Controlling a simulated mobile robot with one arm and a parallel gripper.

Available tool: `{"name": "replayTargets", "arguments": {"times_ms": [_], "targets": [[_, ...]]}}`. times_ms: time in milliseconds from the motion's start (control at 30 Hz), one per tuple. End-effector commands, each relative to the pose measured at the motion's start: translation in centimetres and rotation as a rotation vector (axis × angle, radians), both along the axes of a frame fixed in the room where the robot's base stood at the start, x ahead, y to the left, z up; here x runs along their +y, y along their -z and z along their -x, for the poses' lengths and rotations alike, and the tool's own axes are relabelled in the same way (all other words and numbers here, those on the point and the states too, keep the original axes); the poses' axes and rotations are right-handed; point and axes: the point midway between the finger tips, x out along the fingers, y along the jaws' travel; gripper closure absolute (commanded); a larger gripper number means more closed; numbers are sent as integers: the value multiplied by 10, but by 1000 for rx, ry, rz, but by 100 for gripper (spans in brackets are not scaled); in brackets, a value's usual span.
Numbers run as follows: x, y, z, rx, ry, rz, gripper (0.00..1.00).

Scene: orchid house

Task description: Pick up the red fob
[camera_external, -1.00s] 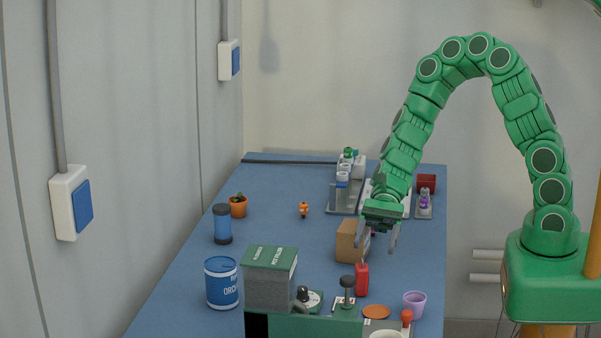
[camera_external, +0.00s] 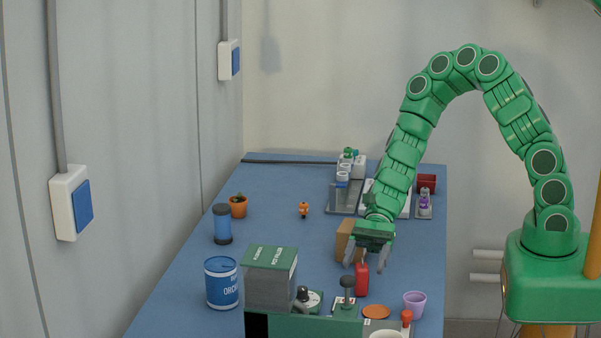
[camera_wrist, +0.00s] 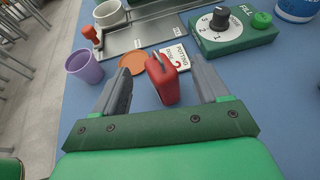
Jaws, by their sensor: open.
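The red fob (camera_external: 362,280) stands upright on the blue table in the external view. In the wrist view the red fob (camera_wrist: 162,80) shows between the two fingers, nearer their tips, with a loop or slot at its top. My gripper (camera_external: 365,262) is open and points down, just above and behind the fob in the external view. In the wrist view my gripper (camera_wrist: 163,82) has a grey finger on each side of the fob, with gaps on both sides. I cannot tell how far down the fingers reach.
A purple cup (camera_wrist: 84,66), an orange disc (camera_wrist: 132,63) and a white card (camera_wrist: 174,56) lie near the fob. A green dial box (camera_wrist: 232,30) and grey tray (camera_wrist: 140,38) are beyond. A brown box (camera_external: 346,240) stands close behind my gripper.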

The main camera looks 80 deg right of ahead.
Motion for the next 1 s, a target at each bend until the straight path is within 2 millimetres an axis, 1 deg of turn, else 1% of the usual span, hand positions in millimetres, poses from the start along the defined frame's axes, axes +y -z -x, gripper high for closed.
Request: {"name": "replayTargets", "arguments": {"times_ms": [100,267,600,633,1000], "targets": [[12,5,-2,0,-1,1,26],[21,9,-3,-1,-2,2,26],[24,10,-4,-1,1,1,26],[24,10,-4,-1,1,1,28],[24,10,-4,-1,1,1,84]]}}
